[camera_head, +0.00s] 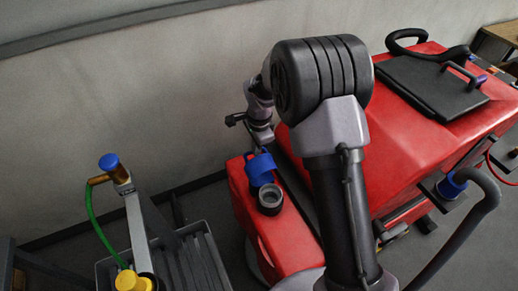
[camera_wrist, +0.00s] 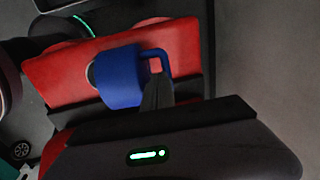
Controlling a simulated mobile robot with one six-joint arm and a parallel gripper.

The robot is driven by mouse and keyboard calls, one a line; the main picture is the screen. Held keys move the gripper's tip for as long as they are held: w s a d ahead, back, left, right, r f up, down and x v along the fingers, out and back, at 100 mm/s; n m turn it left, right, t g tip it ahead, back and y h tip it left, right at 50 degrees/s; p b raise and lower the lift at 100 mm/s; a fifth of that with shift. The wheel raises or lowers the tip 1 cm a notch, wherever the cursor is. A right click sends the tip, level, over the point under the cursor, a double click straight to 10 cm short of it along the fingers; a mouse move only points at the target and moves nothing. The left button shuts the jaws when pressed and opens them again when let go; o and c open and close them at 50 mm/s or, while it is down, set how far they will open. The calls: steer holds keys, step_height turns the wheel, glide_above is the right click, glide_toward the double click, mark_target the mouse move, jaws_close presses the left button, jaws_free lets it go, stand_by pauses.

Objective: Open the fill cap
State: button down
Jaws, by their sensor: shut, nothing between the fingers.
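The blue fill cap (camera_head: 260,168) is on the red scrubber tank (camera_head: 279,232), at its left end in the head view. It stands raised at the far side of the dark round filler neck (camera_head: 270,199), whose mouth shows uncovered. In the wrist view the cap (camera_wrist: 121,77) is a blue cylinder with a loop-shaped tab on its right side. My gripper (camera_wrist: 157,90) is shut and empty, its dark fingertips at or just beside the loop; I cannot tell whether they touch. In the head view my gripper (camera_head: 261,138) is just above the cap, partly hidden by my arm.
A black lid (camera_head: 432,83) and a black hose lie on the scrubber's top at right. A grey cart (camera_head: 203,250) with a blue-knobbed tap (camera_head: 110,163), a green hose and a yellow cap stands at lower left. A wall runs close behind the scrubber.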

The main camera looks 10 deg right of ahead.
steer(key=shift+w+a+f, duration=0.1)
steer(key=shift+w, duration=0.2)
stand_by(0.4)
steer(key=s+d+r+n+p, duration=0.1)
steer(key=s+r, duration=0.2)
steer(key=r, duration=0.8)
steer(key=s+d+r+n+p, duration=0.1)
steer(key=s+r, duration=0.3)
steer(key=r, duration=0.6)
steer(key=s+d+f+n+t+y+b, duration=0.1)
steer(key=s+n+t+b, duration=0.3)
steer(key=s, duration=1.9)
steer(key=n+b, duration=0.2)
steer(key=n, duration=0.1)
steer(key=shift+s+d+n, duration=0.2)
steer(key=shift+s+n, duration=0.15)
steer(key=shift+n, duration=0.05)
